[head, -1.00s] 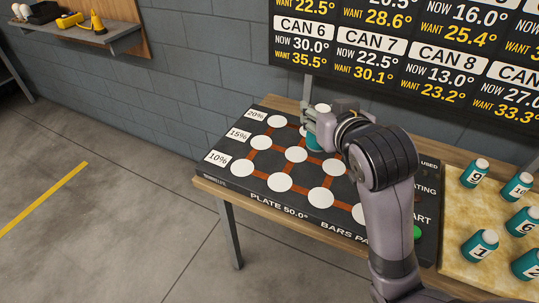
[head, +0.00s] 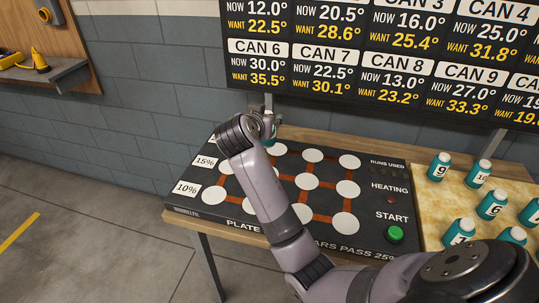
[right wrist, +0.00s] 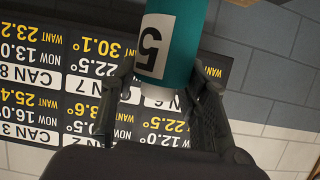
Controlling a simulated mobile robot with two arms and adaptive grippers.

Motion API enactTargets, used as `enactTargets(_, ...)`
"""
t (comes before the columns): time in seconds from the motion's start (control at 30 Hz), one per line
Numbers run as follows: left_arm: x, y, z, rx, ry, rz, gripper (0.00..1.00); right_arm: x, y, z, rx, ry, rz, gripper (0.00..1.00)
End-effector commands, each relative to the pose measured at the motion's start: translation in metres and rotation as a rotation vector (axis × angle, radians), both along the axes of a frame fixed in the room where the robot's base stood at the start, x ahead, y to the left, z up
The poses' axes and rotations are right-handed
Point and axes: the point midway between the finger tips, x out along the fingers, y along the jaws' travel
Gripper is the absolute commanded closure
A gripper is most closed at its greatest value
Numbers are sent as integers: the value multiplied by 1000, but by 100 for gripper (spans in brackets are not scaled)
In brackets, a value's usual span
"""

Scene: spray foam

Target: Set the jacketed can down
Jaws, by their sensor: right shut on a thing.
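A teal can with a white label reading 5 (right wrist: 178,48) is between the two fingers of my right gripper (right wrist: 166,78), which is shut on it in the right wrist view. In the head view my right gripper (head: 264,117) is at the back left of the black plate (head: 372,236), mostly hidden behind my own arm. Only a sliver of the teal can shows there. Whether its base touches a pad is hidden. White round pads (head: 312,156) joined by brown bars cover the plate, and the visible ones are bare. My left gripper is not in view.
Several numbered teal cans stand on a tan board (head: 432,200) at the right. A green START button (head: 396,234) is on the plate's right part. The temperature board (head: 380,60) hangs behind the table. A wall shelf (head: 50,76) is far left.

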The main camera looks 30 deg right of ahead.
Motion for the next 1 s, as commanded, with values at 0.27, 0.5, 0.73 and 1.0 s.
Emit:
enactTargets(0.27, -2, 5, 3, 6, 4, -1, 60, -1, 0, -63, -2, 3, 2, 91)
enactTargets(0.5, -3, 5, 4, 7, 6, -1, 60, -1, 0, -86, -2, 3, 2, 91)
enactTargets(0.73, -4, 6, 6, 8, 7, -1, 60, 0, 1, -116, -1, 0, 3, 91)
enactTargets(1.0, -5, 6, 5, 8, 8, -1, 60, 0, 1, -118, 0, -3, 2, 91)
